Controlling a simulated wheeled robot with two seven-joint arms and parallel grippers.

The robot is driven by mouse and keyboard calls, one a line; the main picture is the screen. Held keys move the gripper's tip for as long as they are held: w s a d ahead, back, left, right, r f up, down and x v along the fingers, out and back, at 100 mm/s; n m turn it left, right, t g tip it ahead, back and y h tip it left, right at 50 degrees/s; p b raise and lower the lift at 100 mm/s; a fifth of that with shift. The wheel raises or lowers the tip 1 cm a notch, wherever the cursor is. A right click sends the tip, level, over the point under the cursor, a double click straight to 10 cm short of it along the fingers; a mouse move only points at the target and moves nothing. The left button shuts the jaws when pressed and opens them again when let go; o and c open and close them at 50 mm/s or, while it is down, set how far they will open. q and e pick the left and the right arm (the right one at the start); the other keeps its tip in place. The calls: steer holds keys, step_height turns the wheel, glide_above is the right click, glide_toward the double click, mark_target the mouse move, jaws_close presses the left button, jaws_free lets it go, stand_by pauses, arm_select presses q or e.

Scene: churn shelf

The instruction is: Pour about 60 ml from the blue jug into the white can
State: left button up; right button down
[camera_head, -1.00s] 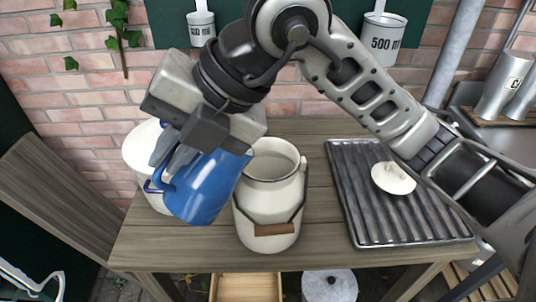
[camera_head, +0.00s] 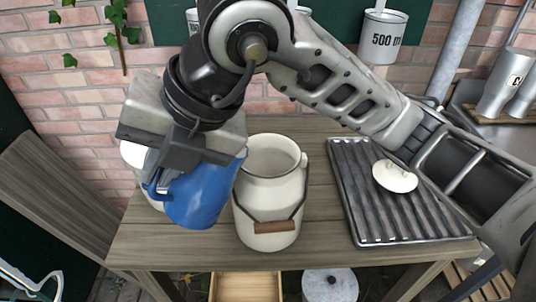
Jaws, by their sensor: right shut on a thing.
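The blue jug (camera_head: 203,193) is in my right gripper (camera_head: 160,170), which is shut on its handle side at the left. The jug is tilted a little, with its upper right rim close to the white can's left side. The white can (camera_head: 268,208) stands upright and open on the wooden table, with a wooden-gripped bail handle at its front. I cannot see any liquid stream, and the inside of the jug is hidden. The can's opening (camera_head: 271,160) faces up, clear of the jug.
A white container (camera_head: 134,154) stands behind the jug, mostly hidden. A ribbed dark tray (camera_head: 370,220) with a white lid (camera_head: 394,177) lies on the right of the table (camera_head: 165,246). A 500 ml measure (camera_head: 382,38) hangs at the brick wall.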

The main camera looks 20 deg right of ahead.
arm_select(q)
steer(key=f+b, duration=0.1)
steer(key=b, duration=0.2)
steer(key=d+f+b, duration=0.1)
steer(key=f+b, duration=0.1)
steer(key=b, duration=0.2)
steer(key=shift+w+n+t+h, duration=0.2)
steer(key=shift+n+t+h, duration=0.1)
steer(key=shift+t+h, duration=0.1)
arm_select(e)
steer(key=s+a+f+n+t+h, duration=0.2)
steer(key=a+f+h, duration=0.4)
steer(key=f, duration=0.3)
steer(key=shift+s+a+f, duration=0.15)
steer(key=shift+s+f, duration=0.05)
steer(key=shift+f, duration=0.1)
arm_select(q)
steer(key=shift+s, duration=0.15)
arm_select(e)
steer(key=shift+s, duration=0.1)
